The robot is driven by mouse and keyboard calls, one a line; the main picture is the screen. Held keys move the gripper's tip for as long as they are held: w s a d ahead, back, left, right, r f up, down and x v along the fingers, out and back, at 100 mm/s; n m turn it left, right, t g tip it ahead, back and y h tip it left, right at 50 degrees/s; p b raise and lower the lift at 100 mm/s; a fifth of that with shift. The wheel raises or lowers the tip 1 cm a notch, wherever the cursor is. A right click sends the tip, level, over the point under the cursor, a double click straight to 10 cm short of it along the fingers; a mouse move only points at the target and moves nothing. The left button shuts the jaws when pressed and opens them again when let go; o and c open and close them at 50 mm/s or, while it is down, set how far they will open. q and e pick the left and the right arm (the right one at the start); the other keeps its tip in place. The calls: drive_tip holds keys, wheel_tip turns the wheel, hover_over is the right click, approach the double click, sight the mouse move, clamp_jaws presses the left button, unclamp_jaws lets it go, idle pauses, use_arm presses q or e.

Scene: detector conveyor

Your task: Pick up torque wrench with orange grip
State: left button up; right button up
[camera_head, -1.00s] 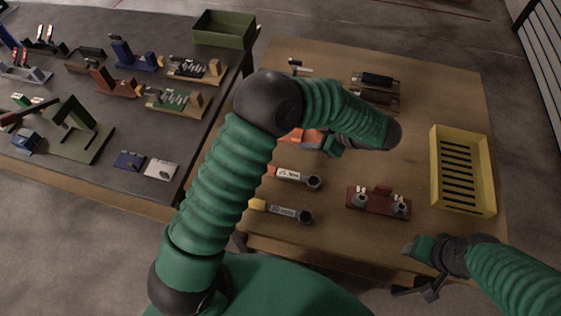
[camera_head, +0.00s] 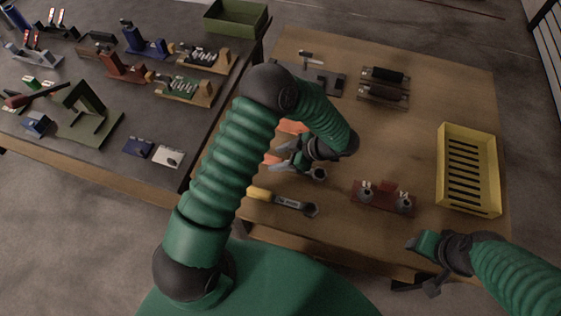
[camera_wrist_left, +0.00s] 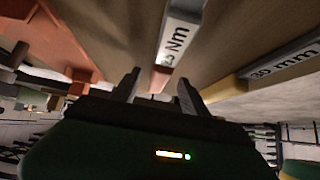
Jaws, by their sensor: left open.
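The torque wrench with the orange grip (camera_head: 272,159) lies on the wooden table, partly hidden by my left gripper and wrist. Its dark round head (camera_head: 318,174) shows just below the wrist. My left gripper (camera_head: 282,157) is open over its grip end. In the left wrist view, the wrench's white label reading "Nm" (camera_wrist_left: 178,38) runs toward the space between the open fingers (camera_wrist_left: 158,84), with its orange grip (camera_wrist_left: 160,78) between them. Contact cannot be told. My right gripper (camera_head: 425,262) is near the table's front edge, apart from the wrench; its jaw opening is unclear.
A yellow-grip wrench marked "30 mm" (camera_head: 285,201) lies close in front. Another orange object (camera_head: 293,127) lies behind the gripper. A red-brown fixture (camera_head: 383,195) and a yellow slotted crate (camera_head: 440,175) are to the right. Bare wood lies between.

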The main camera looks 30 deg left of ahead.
use_arm(q)
drive_tip(key=shift+x, duration=1.05)
clamp_jaws()
drive_tip(key=shift+w, duration=0.1)
idle(0.4)
